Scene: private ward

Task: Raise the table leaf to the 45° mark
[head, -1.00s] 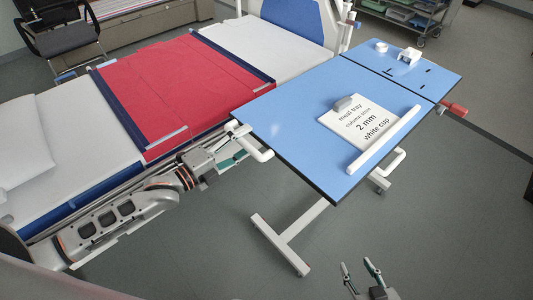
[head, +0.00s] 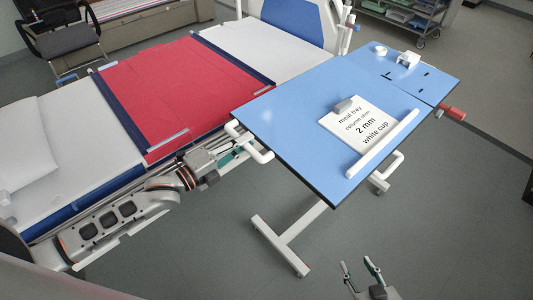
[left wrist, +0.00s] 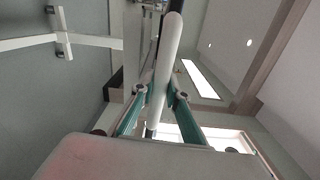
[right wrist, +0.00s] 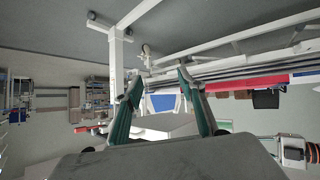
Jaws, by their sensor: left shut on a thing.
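The blue table leaf (head: 290,125) spans the near part of the overbed table; its tilt looks small and I cannot read an angle mark. A white bar handle (head: 262,155) stands at its left end. My left gripper (head: 240,148) is shut on this handle; the white bar (left wrist: 165,75) runs between its green fingers in the left wrist view. A white printed card (head: 350,130) with a grey clip lies on the leaf beside a white ledge (head: 390,143). My right gripper (head: 360,268) is open and empty, low in front of the table; its parted fingers (right wrist: 158,85) also show in the right wrist view.
The far table section (head: 435,78) carries a small white ring (head: 381,50) and a white block (head: 408,59). The bed with a red cover (head: 170,85) adjoins the table's left. Floor in front is clear.

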